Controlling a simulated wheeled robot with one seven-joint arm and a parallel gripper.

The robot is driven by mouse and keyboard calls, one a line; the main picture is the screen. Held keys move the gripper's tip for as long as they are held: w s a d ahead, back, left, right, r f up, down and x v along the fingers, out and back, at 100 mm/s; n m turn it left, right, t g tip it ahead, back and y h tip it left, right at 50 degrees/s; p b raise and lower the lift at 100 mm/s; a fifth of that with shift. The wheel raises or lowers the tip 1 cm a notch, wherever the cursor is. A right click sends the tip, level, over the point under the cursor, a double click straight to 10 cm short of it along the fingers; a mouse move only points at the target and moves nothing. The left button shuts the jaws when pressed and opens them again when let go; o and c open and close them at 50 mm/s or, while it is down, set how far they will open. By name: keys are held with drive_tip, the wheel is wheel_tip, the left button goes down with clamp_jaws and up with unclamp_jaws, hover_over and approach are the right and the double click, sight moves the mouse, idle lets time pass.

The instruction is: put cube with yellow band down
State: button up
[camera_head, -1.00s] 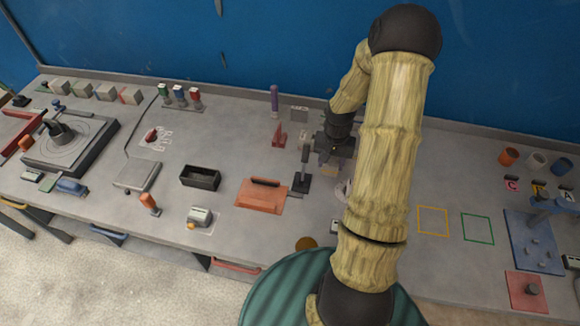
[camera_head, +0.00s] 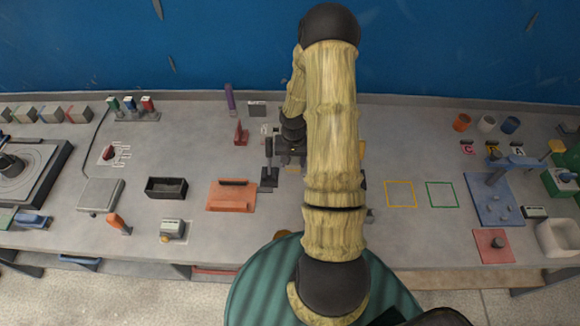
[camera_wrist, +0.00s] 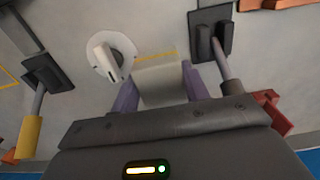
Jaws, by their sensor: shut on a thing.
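My gripper (camera_wrist: 160,85) is shut on a pale grey cube (camera_wrist: 160,87), held between its purple fingers in the wrist view. A thin yellow strip (camera_wrist: 155,55) shows just past the cube's upper edge. I cannot tell whether it is on the cube or on the bench. In the head view my gripper (camera_head: 289,156) is above the middle of the bench, partly behind my arm, and the cube cannot be made out there. The gap between cube and bench is not clear.
A yellow outlined square (camera_head: 400,194) and a green one (camera_head: 442,195) are empty on the bench (camera_head: 330,104). Near the gripper are a black lever (camera_wrist: 210,32), a white round fitting (camera_wrist: 110,55), a yellow-handled lever (camera_wrist: 30,135) and a red piece (camera_wrist: 273,112). Several banded cubes (camera_head: 52,113) stand at far left.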

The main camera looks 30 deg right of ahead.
sight(293, 169)
drive_tip(key=shift+f, duration=0.15)
drive_tip(key=shift+f+p, duration=0.5)
drive_tip(key=shift+f, duration=1.6)
drive_tip(key=shift+f, duration=0.1)
drive_tip(key=o, duration=1.2)
drive_tip(key=shift+c, duration=0.2)
